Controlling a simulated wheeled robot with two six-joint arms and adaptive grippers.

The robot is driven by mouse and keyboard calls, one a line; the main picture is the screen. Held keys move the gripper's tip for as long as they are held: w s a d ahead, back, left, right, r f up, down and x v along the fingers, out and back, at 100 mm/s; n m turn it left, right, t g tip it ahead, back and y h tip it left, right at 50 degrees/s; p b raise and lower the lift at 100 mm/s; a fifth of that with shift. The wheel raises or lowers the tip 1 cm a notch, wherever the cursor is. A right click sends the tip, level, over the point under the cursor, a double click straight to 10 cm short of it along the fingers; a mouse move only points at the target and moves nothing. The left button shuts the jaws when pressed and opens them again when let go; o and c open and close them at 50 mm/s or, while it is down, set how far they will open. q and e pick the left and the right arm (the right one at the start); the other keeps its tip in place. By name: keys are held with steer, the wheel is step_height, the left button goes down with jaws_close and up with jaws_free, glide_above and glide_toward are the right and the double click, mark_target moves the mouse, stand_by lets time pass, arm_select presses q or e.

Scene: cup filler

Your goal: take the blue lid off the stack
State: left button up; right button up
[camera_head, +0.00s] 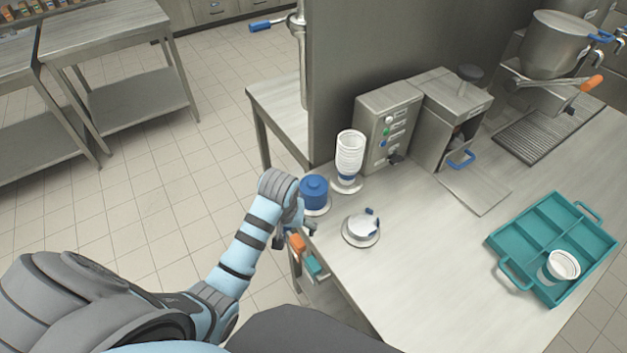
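A stack of blue lids (314,195) stands on a round pale base near the left edge of the counter (430,270). It looks like a blue cylinder with a small knob on top; single lids cannot be told apart. My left gripper (293,232) is just to the lower left of the stack, at the counter edge, with its wrist beside the lids. Its fingers are small and partly hidden, so I cannot tell whether they are open or touch the stack. My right gripper is not in view.
White stacked cups (350,155) stand behind the lids. A teal tray (497,240) holds a white cup (562,265). Dispensing machines (388,115) line the back. Orange and teal handles hang at the counter edge.

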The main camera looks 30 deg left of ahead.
arm_select(q)
steer(key=w+r+n+g, duration=0.1)
steer(key=w+r+n, duration=0.2)
steer(key=w+r, duration=0.5)
step_height(320, 180, up, 8)
steer(key=n+g+h+b, duration=0.1)
steer(key=n+b, duration=0.1)
glide_above(314, 184)
step_height(314, 184, down, 12)
steer(key=shift+w+f, duration=0.15)
steer(key=shift+f, duration=0.1)
steer(key=c, duration=0.8)
steer(key=shift+c, duration=0.6)
steer(key=shift+c, duration=1.1)
